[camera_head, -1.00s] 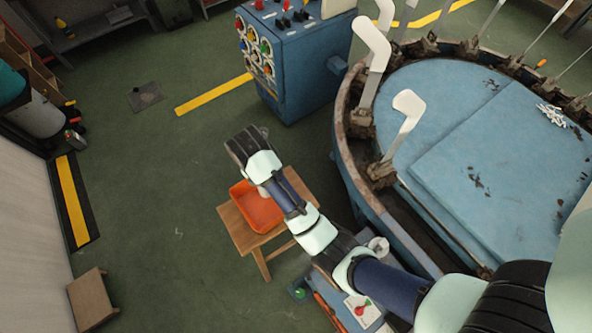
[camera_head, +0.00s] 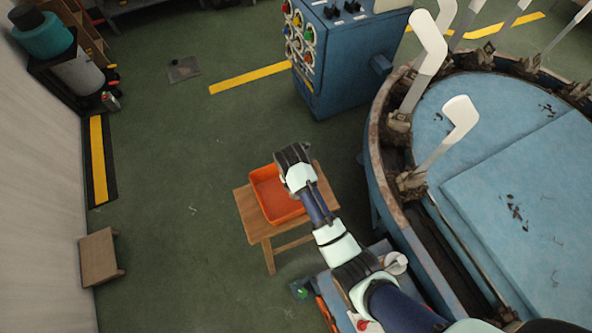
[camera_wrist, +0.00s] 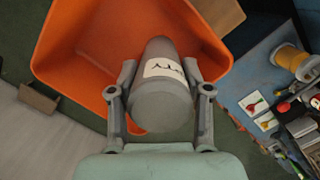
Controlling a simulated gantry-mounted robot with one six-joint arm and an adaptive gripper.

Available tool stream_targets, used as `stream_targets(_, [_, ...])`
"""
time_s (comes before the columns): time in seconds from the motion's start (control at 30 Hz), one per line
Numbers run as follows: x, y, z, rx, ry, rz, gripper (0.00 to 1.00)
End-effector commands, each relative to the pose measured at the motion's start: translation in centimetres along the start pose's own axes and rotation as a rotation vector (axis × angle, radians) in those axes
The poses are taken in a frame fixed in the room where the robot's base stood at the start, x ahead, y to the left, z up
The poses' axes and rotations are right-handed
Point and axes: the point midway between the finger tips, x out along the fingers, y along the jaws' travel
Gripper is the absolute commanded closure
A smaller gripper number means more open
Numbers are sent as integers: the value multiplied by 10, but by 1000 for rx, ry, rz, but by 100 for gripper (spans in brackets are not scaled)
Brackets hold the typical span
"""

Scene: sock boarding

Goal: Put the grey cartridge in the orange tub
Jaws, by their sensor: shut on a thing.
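The grey cartridge (camera_wrist: 161,95) has a white label with dark writing. It is clamped between the fingers of my gripper (camera_wrist: 160,88) in the wrist view. The orange tub (camera_wrist: 110,55) lies beyond the cartridge in that view, its open inside facing me and looking empty where it shows. In the head view the tub (camera_head: 268,196) sits on a small wooden stool, and my wrist is over its right part. I cannot tell how high the cartridge is above the tub floor.
The wooden stool (camera_head: 252,221) bears the tub. A blue control cabinet (camera_head: 340,75) stands behind it, and a round blue machine (camera_head: 450,150) with white sock forms is at right. A low blue bench with tools (camera_wrist: 275,75) is close by. Green floor at left is open.

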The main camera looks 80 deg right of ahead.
Motion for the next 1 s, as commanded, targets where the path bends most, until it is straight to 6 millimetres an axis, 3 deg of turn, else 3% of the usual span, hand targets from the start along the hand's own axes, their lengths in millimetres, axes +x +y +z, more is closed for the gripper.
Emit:
stream_targets(0.13, [6, 0, -1, 0, 1, -1, 86])
stream_targets(0.37, [43, 0, -7, 0, 1, -1, 86])
stream_targets(0.7, [45, 0, -7, 0, 0, 0, 86])
stream_targets(0.73, [45, 0, -7, 0, 0, 0, 48])
stream_targets(0.87, [44, 0, -7, 0, 0, 0, 27])
stream_targets(1.0, [44, 0, -7, 0, 0, 0, 27])
